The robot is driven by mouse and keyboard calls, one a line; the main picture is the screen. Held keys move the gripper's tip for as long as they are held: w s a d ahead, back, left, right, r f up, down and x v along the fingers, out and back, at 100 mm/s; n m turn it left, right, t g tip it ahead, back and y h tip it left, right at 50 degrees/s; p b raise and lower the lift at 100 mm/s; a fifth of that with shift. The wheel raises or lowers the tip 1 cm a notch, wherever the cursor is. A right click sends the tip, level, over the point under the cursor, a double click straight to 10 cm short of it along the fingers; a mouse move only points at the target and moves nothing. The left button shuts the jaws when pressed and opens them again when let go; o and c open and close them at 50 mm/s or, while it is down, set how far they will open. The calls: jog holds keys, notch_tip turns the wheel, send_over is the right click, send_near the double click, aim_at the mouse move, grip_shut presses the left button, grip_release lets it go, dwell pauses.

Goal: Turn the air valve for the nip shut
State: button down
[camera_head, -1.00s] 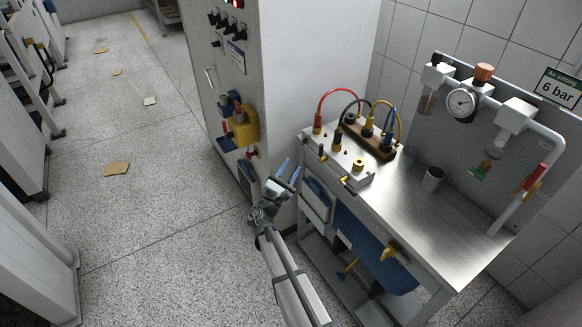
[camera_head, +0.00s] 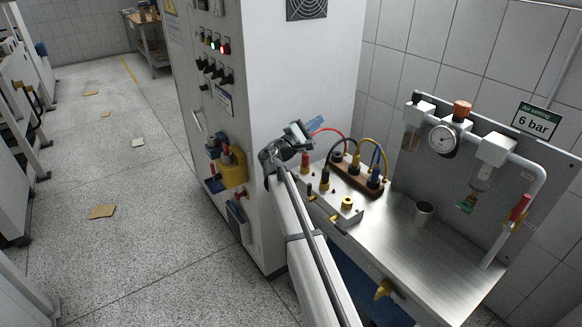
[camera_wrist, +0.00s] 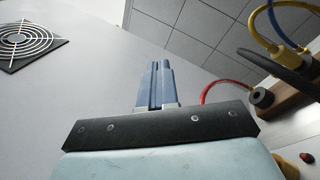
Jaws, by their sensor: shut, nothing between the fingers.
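My gripper (camera_head: 316,123) is raised in front of the white cabinet's side, left of the steel bench. The wrist view shows its blue fingers (camera_wrist: 161,86) together, with nothing between them. Several valve-like handles show: a red handle (camera_head: 521,207) on the white pipe at the bench's right, a green handle (camera_head: 467,203) under the air unit, and a yellow handle (camera_head: 384,288) at the bench's front edge. No readable label tells which one is the nip's valve. My gripper is apart from all of these handles.
The steel bench (camera_head: 443,250) bears a brown block (camera_head: 349,173) with red, yellow and blue hoses, and a metal cup (camera_head: 424,213). A round gauge (camera_head: 443,139) and a "6 bar" sign (camera_head: 535,121) are behind. The white cabinet (camera_head: 275,70) stands close to my gripper.

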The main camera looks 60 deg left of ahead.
jog(key=w+a+r+m+g+h, duration=0.4)
jog(key=w+a+m+g, duration=0.15)
jog(key=m+g, duration=0.25)
jog(key=s+a+f+g, duration=0.4)
jog(key=s+f+g, duration=0.2)
jog(key=g, duration=0.6)
send_over(295, 179)
jog(key=a, duration=0.4)
notch_tip(295, 179, down, 13)
jog(key=shift+d+f+h, duration=0.4)
jog(key=shift+d+f, duration=0.35)
jog(key=shift+d, duration=0.1)
jog(key=shift+d+y, duration=0.2)
jog(key=shift+y, duration=0.1)
